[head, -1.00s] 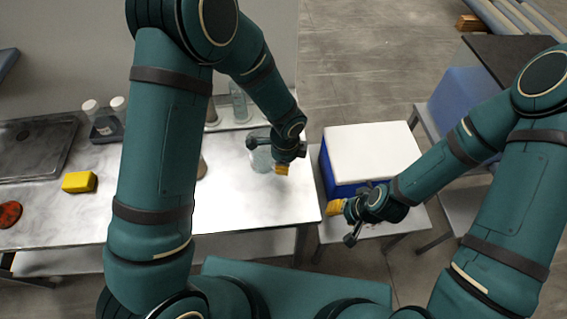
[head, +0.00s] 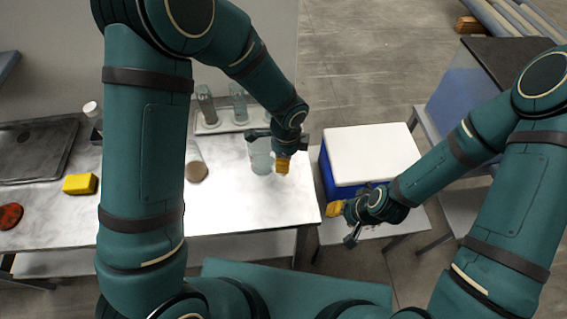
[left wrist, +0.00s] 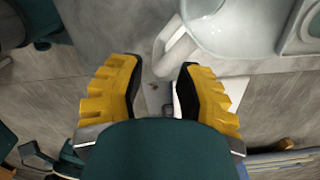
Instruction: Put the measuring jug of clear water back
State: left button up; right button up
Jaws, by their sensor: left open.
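The measuring jug (head: 261,158) is clear and stands upright on the bench, just left of my left gripper (head: 282,164). In the left wrist view the jug's rounded body (left wrist: 240,25) is at the top, cut off by the frame edge. Its pale handle (left wrist: 174,50) lies just beyond my open fingertips (left wrist: 158,75), roughly between them, with no grip on it. The water inside is hard to make out. My right gripper (head: 340,212) is over the low stand by the blue box, and its finger gap is unclear.
A tray with glass cylinders (head: 238,100) stands behind the jug. A round brown item (head: 197,171), a yellow block (head: 80,184) and a red disc (head: 10,215) lie on the bench (head: 235,208). A white-lidded blue box (head: 372,150) is at the right.

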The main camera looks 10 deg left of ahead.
pick_arm(q)
notch_tip(320, 180, up, 8)
jog(key=shift+d+f+p, duration=0.1)
jog(key=shift+d+p, duration=0.05)
jog(key=shift+p, duration=0.15)
pick_arm(e)
jog(key=shift+r, duration=0.45)
